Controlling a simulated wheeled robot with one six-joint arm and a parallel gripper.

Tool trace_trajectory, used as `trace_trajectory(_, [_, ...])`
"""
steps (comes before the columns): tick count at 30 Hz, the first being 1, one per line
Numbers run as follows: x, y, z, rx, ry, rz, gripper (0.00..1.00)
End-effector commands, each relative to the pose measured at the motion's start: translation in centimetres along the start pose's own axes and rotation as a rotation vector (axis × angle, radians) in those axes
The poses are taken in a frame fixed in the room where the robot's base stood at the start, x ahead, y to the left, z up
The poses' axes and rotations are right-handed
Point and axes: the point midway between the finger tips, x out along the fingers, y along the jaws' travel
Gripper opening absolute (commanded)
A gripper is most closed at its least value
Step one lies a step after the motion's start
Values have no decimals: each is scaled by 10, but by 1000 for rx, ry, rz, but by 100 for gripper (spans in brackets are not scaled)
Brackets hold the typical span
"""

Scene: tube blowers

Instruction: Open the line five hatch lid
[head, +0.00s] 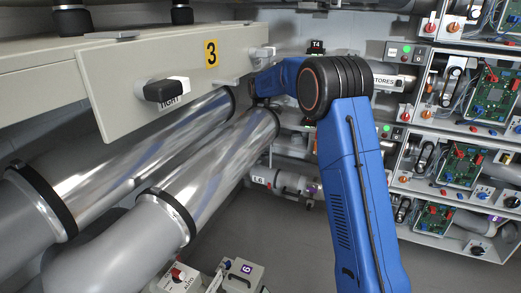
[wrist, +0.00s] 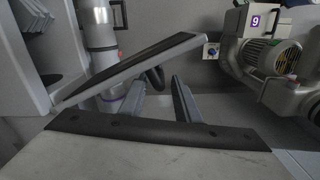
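A flat grey panel with a dark inset face (wrist: 140,66) stands tilted across the wrist view, rising to the right. It looks like a lid, but no line number shows on it. I see no number five marking in either view.
A beige panel marked 3 (head: 160,75) with a black knob (head: 166,91) is at upper left. Large steel tubes (head: 225,150) run below it. Circuit board racks (head: 465,160) stand at right. A blower marked 9 (wrist: 283,62) is right in the wrist view. Grey floor (head: 260,230) is partly open.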

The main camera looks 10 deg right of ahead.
Motion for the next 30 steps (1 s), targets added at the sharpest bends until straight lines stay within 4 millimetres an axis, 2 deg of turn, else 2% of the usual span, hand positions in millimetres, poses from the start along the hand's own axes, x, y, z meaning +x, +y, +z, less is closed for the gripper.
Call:
trace_trajectory(6, [18,0,0,0,-1,-1,30])
trace_trajectory(16, [21,0,0,0,0,0,30])
trace_trajectory(17, [21,0,0,0,0,0,25])
trace_trajectory(20, [21,0,0,0,0,-1,1])
trace_trajectory(30, [22,-3,-1,10,-4,-5,0])
